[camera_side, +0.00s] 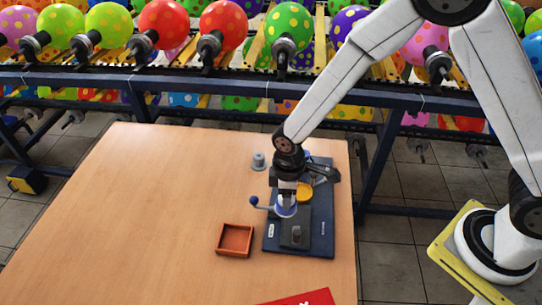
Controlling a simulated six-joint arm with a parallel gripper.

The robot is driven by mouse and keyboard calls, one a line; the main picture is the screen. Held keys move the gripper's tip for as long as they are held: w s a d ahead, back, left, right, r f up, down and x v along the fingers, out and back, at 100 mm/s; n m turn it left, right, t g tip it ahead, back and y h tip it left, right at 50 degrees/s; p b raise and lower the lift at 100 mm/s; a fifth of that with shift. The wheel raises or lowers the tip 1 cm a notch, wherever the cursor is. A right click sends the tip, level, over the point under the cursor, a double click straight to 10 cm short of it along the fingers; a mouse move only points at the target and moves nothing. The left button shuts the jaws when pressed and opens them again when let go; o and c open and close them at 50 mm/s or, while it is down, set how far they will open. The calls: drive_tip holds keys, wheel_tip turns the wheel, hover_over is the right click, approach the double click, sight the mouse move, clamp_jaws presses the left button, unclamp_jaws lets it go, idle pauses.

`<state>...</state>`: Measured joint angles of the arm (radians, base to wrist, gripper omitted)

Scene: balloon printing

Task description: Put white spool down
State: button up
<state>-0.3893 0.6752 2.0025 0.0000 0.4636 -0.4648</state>
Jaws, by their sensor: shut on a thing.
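My gripper (287,199) points down over the dark blue base plate (318,239) of a small device on the table. It is shut on the white spool (286,211), which shows as a pale piece with a bluish lower rim just below the fingers. The spool is upright. I cannot tell whether it touches the plate or hangs slightly above it. The fingers are small and partly hidden by the wrist.
A yellow round part (304,192) and a dark lever with a blue ball (254,201) are close to my gripper. A grey spool-like piece (259,161) stands behind. An orange tray (235,240) is at the left. The wooden table (150,210) is clear further left.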

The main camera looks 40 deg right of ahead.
drive_tip(key=s+a+r, duration=0.1)
drive_tip(key=s+a, duration=0.4)
drive_tip(key=s, duration=0.1)
drive_tip(key=shift+s+a+r+m, duration=0.2)
drive_tip(key=shift+a+r+m, duration=0.1)
drive_tip(key=shift+a+m, duration=0.1)
approach(235, 240)
drive_tip(key=shift+s+d+f, duration=0.1)
drive_tip(key=shift+s+f, duration=0.1)
drive_tip(key=shift+s, duration=0.05)
idle(0.4)
drive_tip(key=shift+w+f, duration=0.2)
drive_tip(key=shift+f, duration=1.65)
